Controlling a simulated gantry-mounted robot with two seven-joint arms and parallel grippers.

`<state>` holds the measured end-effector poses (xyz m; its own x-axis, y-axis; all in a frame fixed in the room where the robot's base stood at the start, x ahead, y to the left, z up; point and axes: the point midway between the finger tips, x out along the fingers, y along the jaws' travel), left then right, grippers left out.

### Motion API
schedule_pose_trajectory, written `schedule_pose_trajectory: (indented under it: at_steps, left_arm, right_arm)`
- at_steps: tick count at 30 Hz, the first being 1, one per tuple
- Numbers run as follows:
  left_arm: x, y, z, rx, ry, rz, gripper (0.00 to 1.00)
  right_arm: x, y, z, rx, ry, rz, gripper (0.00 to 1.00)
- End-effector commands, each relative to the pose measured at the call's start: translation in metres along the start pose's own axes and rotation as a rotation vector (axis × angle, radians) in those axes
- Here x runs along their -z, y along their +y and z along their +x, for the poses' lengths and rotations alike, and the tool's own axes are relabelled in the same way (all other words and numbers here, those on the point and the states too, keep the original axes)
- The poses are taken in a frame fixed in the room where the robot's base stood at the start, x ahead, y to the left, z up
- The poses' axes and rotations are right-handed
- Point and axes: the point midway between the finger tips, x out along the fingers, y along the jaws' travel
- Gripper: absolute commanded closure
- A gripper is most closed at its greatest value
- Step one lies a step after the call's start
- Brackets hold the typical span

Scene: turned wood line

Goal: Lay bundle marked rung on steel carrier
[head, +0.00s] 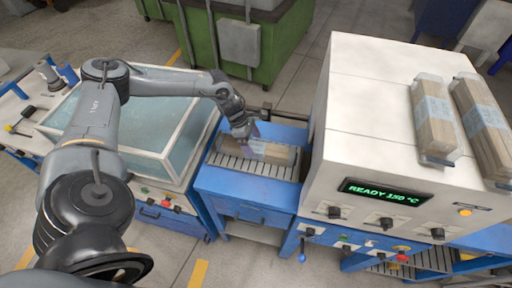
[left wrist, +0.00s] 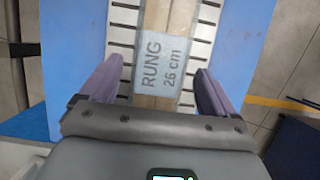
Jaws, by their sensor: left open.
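The wood bundle (head: 277,153) lies on the slatted steel carrier (head: 254,168) in the blue frame. In the left wrist view its pale label (left wrist: 172,64) reads "RUNG 26 cm". The carrier's slats (left wrist: 122,37) show on both sides of the bundle there. My left gripper (head: 244,134) is over the bundle, pointing down. Its purple fingers (left wrist: 157,78) are open, one on each side of the bundle, with a gap on both sides. The fingers hide part of the bundle in the head view. My right gripper is not in view.
A white heating cabinet (head: 345,125) with a "READY 150 °C" display stands right of the carrier. Two more labelled wood bundles (head: 433,118) (head: 486,122) lie on its top. A glass-topped box (head: 150,122) stands to the left. A green machine (head: 282,40) is behind.

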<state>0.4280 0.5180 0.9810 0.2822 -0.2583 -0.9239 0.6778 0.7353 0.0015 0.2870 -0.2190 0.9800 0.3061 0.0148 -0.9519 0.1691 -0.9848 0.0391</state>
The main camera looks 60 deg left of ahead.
Motion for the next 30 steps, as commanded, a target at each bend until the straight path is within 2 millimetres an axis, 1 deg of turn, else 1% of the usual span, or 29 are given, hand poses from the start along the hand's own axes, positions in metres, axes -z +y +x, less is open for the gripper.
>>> schedule_pose_trajectory:
  at_steps: [1,6,9,12,18,30]
  left_arm:
    - [0.000,0.000,-0.011,-0.003,0.000,0.001,0.10]
    - [0.000,0.000,-0.039,-0.002,0.001,0.000,0.10]
    - [0.000,0.000,-0.052,-0.001,-0.001,0.001,0.10]
    - [0.000,0.000,-0.061,0.000,0.000,0.000,0.10]
    - [0.000,-0.001,-0.068,0.001,-0.001,0.001,0.10]
    - [0.000,-0.001,-0.068,0.001,0.000,0.000,0.10]
  right_arm:
    - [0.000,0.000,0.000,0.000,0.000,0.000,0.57]
    - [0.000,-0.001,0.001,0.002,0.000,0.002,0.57]
    - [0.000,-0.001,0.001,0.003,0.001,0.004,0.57]
    - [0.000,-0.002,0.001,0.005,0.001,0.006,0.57]
    - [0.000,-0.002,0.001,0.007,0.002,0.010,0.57]
    - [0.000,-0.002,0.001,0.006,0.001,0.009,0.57]
